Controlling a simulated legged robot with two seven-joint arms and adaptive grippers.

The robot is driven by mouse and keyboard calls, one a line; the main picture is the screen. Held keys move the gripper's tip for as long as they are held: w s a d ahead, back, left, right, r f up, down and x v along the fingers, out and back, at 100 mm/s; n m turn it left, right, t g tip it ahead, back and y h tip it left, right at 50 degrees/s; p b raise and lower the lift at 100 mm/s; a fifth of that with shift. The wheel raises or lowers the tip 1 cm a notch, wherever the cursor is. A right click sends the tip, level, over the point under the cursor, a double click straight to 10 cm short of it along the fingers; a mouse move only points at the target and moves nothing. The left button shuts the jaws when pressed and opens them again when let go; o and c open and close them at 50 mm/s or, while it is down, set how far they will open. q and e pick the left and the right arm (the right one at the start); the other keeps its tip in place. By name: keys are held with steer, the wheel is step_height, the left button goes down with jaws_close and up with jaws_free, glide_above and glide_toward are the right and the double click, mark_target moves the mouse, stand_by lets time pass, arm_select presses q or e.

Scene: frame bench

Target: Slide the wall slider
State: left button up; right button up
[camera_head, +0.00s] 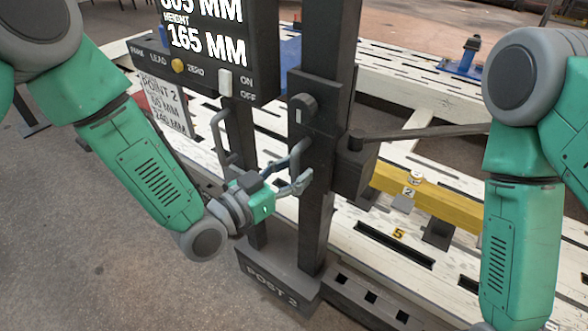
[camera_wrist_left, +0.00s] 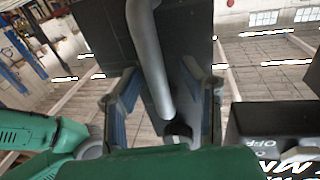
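In the left wrist view a grey bar handle (camera_wrist_left: 153,60) runs down a dark plate (camera_wrist_left: 102,35). The left gripper (camera_wrist_left: 163,98) has its two fingers apart on either side of this bar, with gaps visible; it is open. Contact cannot be told. My right gripper is out of view; only its arm shows.
A display panel (camera_head: 218,55) reading 165 MM hangs upper left, with a switch (camera_head: 225,83). Another grey handle (camera_head: 217,135) is beside the thinner post. A dark lever (camera_head: 425,132) reaches right above a yellow beam (camera_head: 450,208). The floor (camera_head: 90,260) at lower left is clear.

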arm_select(q)
steer(key=v, duration=1.2)
steer(key=shift+f, duration=0.1)
steer(key=s+a+f+n+g+y, duration=0.2)
steer(key=s+a+f+g+y, duration=0.15)
steer(key=f, duration=0.55)
steer(key=s+a+f+n+g+y, duration=0.2)
steer(key=s+a+f+y, duration=0.3)
steer(key=f, duration=0.3)
steer(key=s+a+f+n+g+y, duration=0.2)
steer(key=s+a+f+g, duration=0.1)
steer(key=s+a, duration=0.2)
steer(key=s+a+f+n+g+y, duration=0.2)
steer(key=s+a, duration=0.3)
steer(key=s, duration=0.3)
steer(key=shift+s+a+f+n+g+y, duration=0.35)
steer(key=shift+a+f+n+g, duration=0.05)
steer(key=shift+f+g, duration=0.15)
